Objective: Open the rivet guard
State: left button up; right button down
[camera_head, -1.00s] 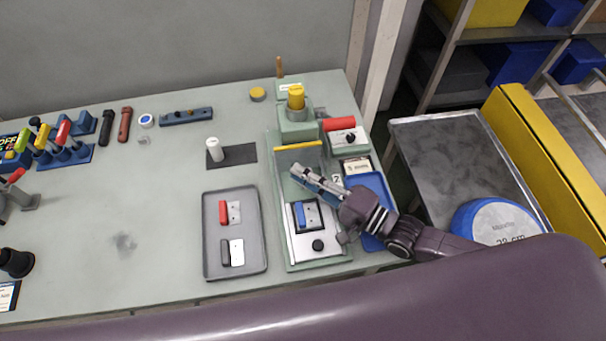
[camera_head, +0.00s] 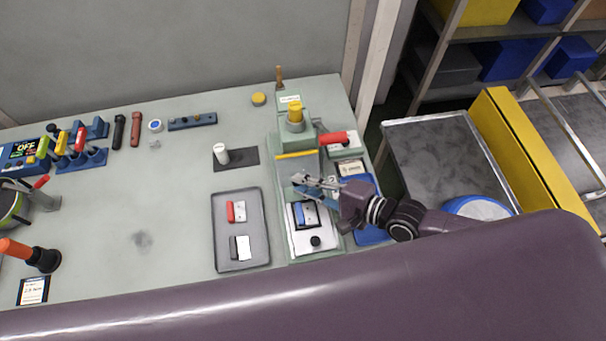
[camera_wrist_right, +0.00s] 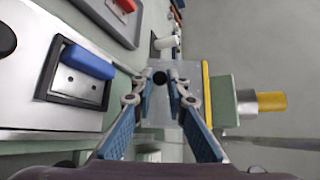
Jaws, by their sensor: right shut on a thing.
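The rivet guard (camera_head: 288,166) is a see-through panel with a yellow edge bar (camera_head: 296,155), in front of the green press (camera_head: 294,121). In the right wrist view the guard (camera_wrist_right: 188,72) looks grey and clear, with its yellow bar (camera_wrist_right: 206,95) towards the press. My right gripper (camera_head: 298,182) reaches in from the right over the guard's near part. In the wrist view its fingertips (camera_wrist_right: 161,80) close around a small dark round knob (camera_wrist_right: 159,77) at the guard. The exact contact is partly hidden by the fingers. My left gripper is not in view.
Nearer than the guard, a plate (camera_head: 320,245) carries a blue-handled piece (camera_head: 301,213) and a black knob (camera_head: 315,241). A grey tray (camera_head: 240,262) with two pieces lies left. A red-handled part (camera_head: 334,138) and blue tray (camera_head: 371,235) stand right.

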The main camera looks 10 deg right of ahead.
jog(key=shift+s+r+m+g+p, duration=0.3)
jog(key=shift+r+m+g+p, duration=0.15)
jog(key=shift+g+p, duration=0.25)
jog(key=c, duration=1.9)
grip_release()
jog(key=v, duration=1.2)
jog(key=shift+a+r, duration=0.1)
jog(key=shift+c, duration=0.4)
